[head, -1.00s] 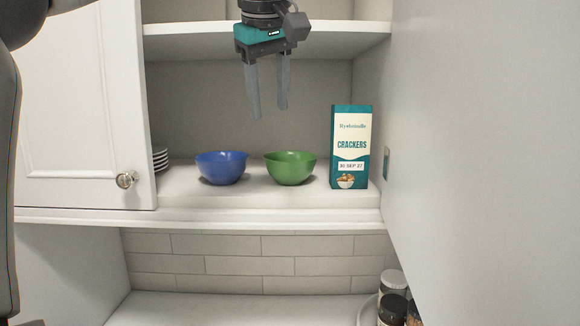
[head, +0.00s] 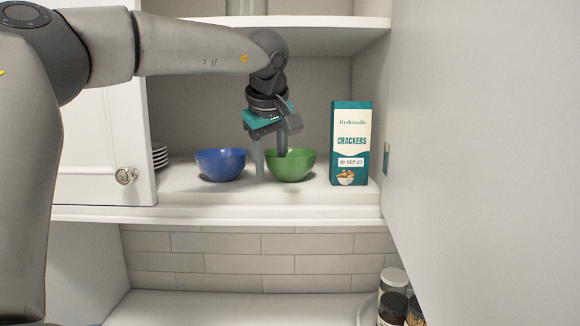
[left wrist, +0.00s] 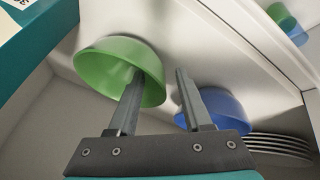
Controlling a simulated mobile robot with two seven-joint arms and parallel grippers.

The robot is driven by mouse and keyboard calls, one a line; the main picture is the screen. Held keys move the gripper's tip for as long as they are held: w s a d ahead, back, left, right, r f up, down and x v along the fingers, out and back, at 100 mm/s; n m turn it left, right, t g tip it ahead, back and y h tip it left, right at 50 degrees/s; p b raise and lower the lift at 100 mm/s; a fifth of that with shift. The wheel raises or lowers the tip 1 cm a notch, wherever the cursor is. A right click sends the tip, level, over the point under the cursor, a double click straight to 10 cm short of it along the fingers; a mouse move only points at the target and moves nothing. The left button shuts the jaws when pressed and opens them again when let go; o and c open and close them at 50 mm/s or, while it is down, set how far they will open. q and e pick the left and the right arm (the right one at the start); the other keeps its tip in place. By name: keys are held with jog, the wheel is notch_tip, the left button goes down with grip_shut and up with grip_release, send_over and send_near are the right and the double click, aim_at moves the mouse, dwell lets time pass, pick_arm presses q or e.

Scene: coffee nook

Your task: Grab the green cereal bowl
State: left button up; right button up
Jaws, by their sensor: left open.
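The green cereal bowl (head: 298,168) sits upright on the cabinet shelf, between a blue bowl and a cracker box. My left gripper (head: 271,166) points down at the bowl's left side with its jaws open. One finger shows against the green bowl's interior and the other stands outside it, in the gap towards the blue bowl. In the left wrist view one finger overlaps the green bowl (left wrist: 105,66), and the other finger is near the blue bowl (left wrist: 222,104). Whether a finger touches the rim is not clear. My right gripper is not seen.
The blue bowl (head: 220,164) stands close on the left. The teal cracker box (head: 350,145) stands close on the right. Stacked plates (head: 160,156) are partly behind the left cabinet door (head: 90,120). An upper shelf (head: 335,24) is above. Jars (head: 392,305) stand below right.

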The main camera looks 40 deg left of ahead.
pick_arm(q)
jog(key=shift+w+a+f, duration=0.15)
jog(key=shift+f, duration=0.2)
grip_shut()
jog(key=shift+f, duration=0.2)
dwell(1.1)
